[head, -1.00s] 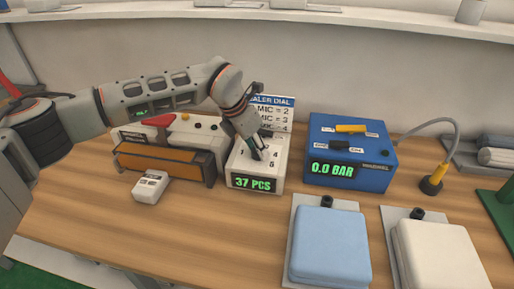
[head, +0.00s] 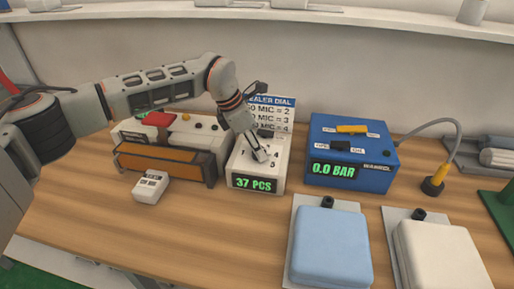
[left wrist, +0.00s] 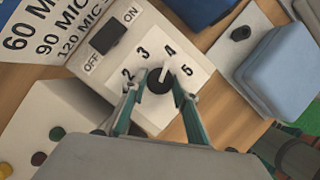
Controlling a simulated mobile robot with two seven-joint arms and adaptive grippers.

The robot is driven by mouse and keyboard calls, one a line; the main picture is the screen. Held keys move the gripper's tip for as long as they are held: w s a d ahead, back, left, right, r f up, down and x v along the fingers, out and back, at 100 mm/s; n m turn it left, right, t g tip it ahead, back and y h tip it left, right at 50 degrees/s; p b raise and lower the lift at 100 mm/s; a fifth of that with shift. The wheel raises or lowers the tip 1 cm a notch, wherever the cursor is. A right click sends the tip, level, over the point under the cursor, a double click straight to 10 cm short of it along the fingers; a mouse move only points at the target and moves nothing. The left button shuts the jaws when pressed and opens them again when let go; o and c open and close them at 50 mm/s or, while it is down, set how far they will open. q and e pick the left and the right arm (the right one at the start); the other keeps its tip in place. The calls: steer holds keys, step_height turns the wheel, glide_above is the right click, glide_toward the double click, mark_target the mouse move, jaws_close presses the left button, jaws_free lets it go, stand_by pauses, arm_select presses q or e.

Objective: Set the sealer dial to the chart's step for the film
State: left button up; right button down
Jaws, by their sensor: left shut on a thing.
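The sealer's dial is a dark round knob (left wrist: 157,84) with a white pointer, on a white face numbered 2, 3, 4 and 5. In the left wrist view the pointer is toward the 4. My left gripper (head: 260,154) is shut on the knob; its fingers (left wrist: 159,78) sit on both sides of it. The chart (head: 270,113) stands behind the dial box (head: 257,184). It lists MIC values equal to 2, 3 and 4; the left wrist view shows 60, 90 and 120 MIC. The film's thickness is not readable. My right gripper is out of view.
A black ON/OFF switch (left wrist: 108,38) is beside the dial. A sealer with an orange front bar (head: 165,164) and a small white block (head: 150,187) stand left. A blue pump box (head: 350,155) reads 0.0 BAR. Blue (head: 330,247) and white (head: 440,255) pads lie at the right.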

arm_select(q)
steer(key=o, duration=1.1)
steer(key=shift+a+r, duration=0.1)
steer(key=shift+r, duration=0.05)
steer(key=v, duration=1.1)
steer(key=shift+r, duration=0.4)
steer(key=shift+s, duration=0.1)
